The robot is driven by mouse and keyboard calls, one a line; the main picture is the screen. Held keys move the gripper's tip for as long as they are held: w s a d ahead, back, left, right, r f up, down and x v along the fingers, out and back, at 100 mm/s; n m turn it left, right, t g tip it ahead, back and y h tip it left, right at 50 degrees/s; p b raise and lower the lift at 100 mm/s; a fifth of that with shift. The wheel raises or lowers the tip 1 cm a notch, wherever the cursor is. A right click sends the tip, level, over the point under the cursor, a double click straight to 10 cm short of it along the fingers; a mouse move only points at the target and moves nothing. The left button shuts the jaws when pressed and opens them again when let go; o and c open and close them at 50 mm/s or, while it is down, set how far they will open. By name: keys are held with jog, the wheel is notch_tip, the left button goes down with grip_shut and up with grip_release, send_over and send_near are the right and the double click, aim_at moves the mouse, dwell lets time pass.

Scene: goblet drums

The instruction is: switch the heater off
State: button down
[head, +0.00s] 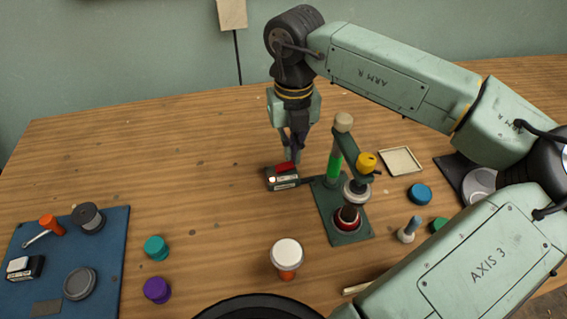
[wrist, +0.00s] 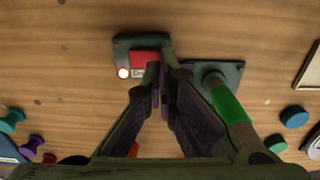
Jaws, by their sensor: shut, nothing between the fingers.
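A small dark switch box (head: 283,183) with a red rocker (head: 285,168) and a pale label lies on the table, left of a green stand (head: 345,221). In the wrist view, the box (wrist: 124,47) shows its red rocker (wrist: 146,57) and a bright white lamp (wrist: 123,73) with an orange rim, which looks lit. My gripper (head: 292,158) is shut and empty, pointing down just above the rocker. In the wrist view, my fingertips (wrist: 161,72) cover the rocker's lower right part. I cannot tell whether they touch it.
The stand has a green post and a yellow-knobbed arm (head: 367,162) over a dark red cup (head: 347,217). A white-topped goblet (head: 287,254) stands in front. A blue mat (head: 102,255) holds several parts at left. Blue and green discs lie right. The table left of the box is clear.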

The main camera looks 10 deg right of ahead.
aim_at(291, 164)
jog(key=shift+f+b, duration=1.25)
dwell(0.8)
jog(key=shift+r, duration=0.15)
jog(key=shift+r+p, duration=1.8)
jog(key=shift+r, duration=1.65)
jog(key=shift+f, duration=0.1)
